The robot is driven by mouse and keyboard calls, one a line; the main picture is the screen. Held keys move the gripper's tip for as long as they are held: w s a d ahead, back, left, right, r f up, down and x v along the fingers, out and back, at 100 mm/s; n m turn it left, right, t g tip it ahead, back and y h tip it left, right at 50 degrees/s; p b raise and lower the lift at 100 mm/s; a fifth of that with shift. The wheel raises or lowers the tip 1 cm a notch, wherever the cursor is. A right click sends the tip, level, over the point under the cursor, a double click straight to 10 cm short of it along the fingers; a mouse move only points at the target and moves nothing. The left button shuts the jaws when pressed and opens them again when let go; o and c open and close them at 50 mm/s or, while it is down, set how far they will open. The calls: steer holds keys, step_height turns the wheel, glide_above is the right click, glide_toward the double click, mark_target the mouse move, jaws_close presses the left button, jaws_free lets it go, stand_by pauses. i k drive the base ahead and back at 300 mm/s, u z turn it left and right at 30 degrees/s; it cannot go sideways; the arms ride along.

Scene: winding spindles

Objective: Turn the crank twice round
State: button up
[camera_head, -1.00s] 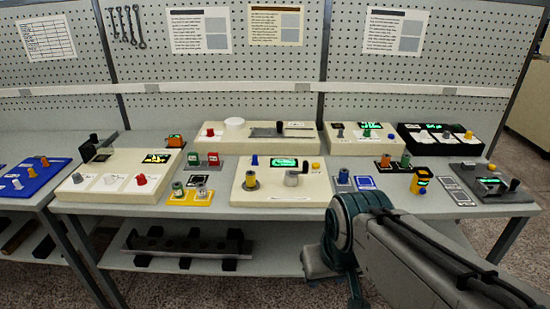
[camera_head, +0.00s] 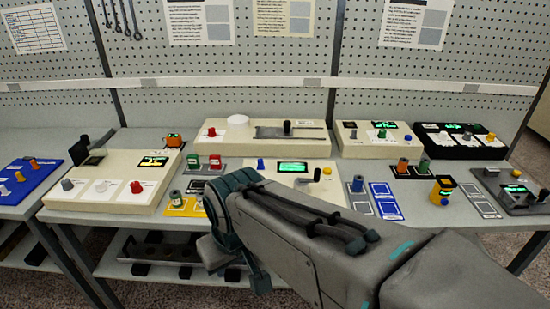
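A cream box (camera_head: 223,203) near the front middle of the bench carries a lit green display (camera_head: 292,167) and a crank (camera_head: 313,178), a pale metal body with a dark upright knob. My arm (camera_head: 310,235) reaches in from the lower right and covers the front of this box. The crank stands just clear, behind the arm. My gripper does not show clearly; only arm links and a teal joint are recognisable. A second dark device (camera_head: 518,190) at the far right of the bench has a crank-like handle and a lit screen.
A white three-knob box (camera_head: 110,185) is farther left. Blue-marked plates (camera_head: 385,200) and a yellow device (camera_head: 441,190) are to the right. Longer boxes (camera_head: 262,145) line the back before a pegboard.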

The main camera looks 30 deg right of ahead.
mark_target(301, 184)
steer(key=z, duration=0.45)
steer(key=i, duration=0.85)
steer(key=z, duration=0.8)
